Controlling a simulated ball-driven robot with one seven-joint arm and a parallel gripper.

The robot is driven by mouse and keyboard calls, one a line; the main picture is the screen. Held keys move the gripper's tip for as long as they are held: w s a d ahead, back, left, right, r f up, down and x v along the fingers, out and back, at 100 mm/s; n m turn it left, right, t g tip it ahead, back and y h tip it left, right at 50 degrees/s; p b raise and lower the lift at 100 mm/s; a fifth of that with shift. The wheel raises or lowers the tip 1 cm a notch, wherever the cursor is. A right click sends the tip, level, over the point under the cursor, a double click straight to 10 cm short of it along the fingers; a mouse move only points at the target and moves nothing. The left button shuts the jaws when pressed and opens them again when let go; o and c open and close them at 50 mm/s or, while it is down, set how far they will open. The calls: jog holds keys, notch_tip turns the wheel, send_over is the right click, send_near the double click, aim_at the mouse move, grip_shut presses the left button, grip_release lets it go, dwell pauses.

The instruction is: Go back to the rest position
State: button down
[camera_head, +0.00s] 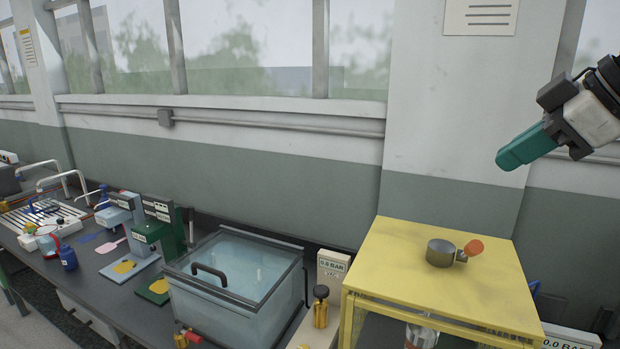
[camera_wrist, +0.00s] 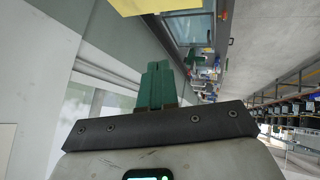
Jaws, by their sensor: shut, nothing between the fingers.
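My gripper (camera_head: 511,160) is at the upper right of the head view, raised in front of the wall pillar and above the yellow-topped stand. Its green fingers are shut together and hold nothing. In the wrist view my gripper (camera_wrist: 159,64) shows as two green fingers side by side, touching, with nothing between them. No object touches it in either view.
A yellow-topped stand (camera_head: 400,262) bears a small metal cup (camera_head: 440,253) with an orange-knobbed handle. Left of it are a glass-walled tank (camera_head: 230,315), a green press (camera_head: 158,235) and several tools on a dark bench (camera_head: 95,262). Windows and a rail line the wall.

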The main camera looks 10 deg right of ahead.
jog(key=a+f+m, duration=0.3)
jog(key=f, duration=0.8)
jog(key=a+f+m+y, duration=0.1)
jog(key=a+f+m, duration=0.15)
jog(key=f, duration=0.85)
jog(key=a+f+m, duration=0.2)
jog(key=a+f, duration=0.2)
jog(key=f, duration=0.6)
jog(key=s+d+f+m+g+h+b, duration=0.1)
jog(key=s+f+b, duration=0.4)
jog(key=s+f, duration=0.9)
jog(key=s+d+f+m+g+h+b, duration=0.1)
jog(key=s+f+g+b, duration=0.4)
jog(key=s+f, duration=1)
notch_tip(320, 180, down, 5)
jog(key=shift+d+g+h, duration=0.6)
jog(key=shift+d+h, duration=0.1)
jog(key=shift+h, duration=0.5)
jog(key=c, duration=1.8)
grip_release()
jog(key=shift+m, duration=0.25)
